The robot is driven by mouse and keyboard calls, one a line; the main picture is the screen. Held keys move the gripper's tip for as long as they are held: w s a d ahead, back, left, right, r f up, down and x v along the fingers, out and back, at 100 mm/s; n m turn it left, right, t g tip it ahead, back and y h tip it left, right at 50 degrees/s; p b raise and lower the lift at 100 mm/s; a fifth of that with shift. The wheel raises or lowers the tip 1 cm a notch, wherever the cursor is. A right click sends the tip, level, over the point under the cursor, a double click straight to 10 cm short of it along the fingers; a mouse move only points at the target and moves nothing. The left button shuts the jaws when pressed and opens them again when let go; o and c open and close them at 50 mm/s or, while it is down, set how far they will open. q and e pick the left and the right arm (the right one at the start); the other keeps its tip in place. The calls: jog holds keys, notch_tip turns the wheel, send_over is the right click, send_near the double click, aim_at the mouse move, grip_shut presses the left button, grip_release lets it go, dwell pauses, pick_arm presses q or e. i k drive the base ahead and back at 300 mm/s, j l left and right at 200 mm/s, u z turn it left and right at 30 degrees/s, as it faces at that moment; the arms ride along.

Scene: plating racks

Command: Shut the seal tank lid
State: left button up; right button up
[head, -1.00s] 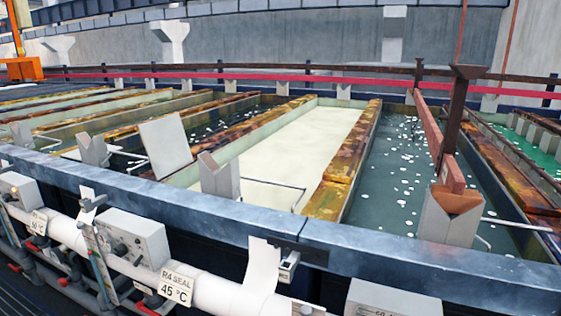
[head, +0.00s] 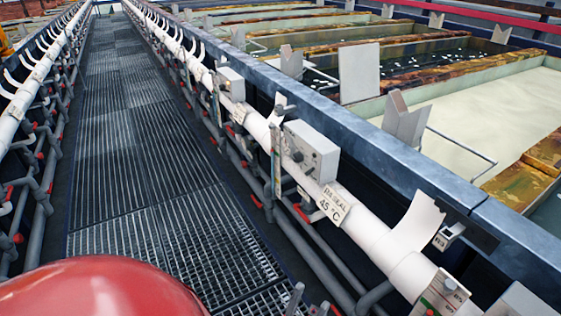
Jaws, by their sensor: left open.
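A label reading R4 SEAL 45 °C (head: 335,205) hangs on the white pipe along the tank front. Behind the blue rim is a long tank of cream liquid (head: 480,112), open at the top in the part that shows. A pale flat panel (head: 360,72) stands upright at the rim, left of the cream tank; I cannot tell whether it is the lid. What look like the fingertips of my left gripper (head: 308,304) show at the bottom edge, apart and empty, below the pipe. My right gripper is not in view.
A grated walkway (head: 150,150) runs free into the distance on the left, with another pipe run (head: 35,85) beyond it. A grey control box (head: 312,150) and white pipe (head: 370,235) stick out along the tank front. The blue rim (head: 375,140) edges the tanks.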

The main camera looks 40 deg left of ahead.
aim_at(359, 78)
jog(key=i+j, duration=0.1)
jog(key=j, duration=0.35)
jog(key=i+j, duration=0.15)
jog(key=j, duration=0.35)
jog(key=i+j+z, duration=0.3)
jog(key=j, duration=0.95)
jog(key=j+z, duration=0.3)
jog(key=j, duration=0.95)
jog(key=k+j+z, duration=0.15)
jog(key=j+z, duration=0.15)
jog(key=j, duration=0.95)
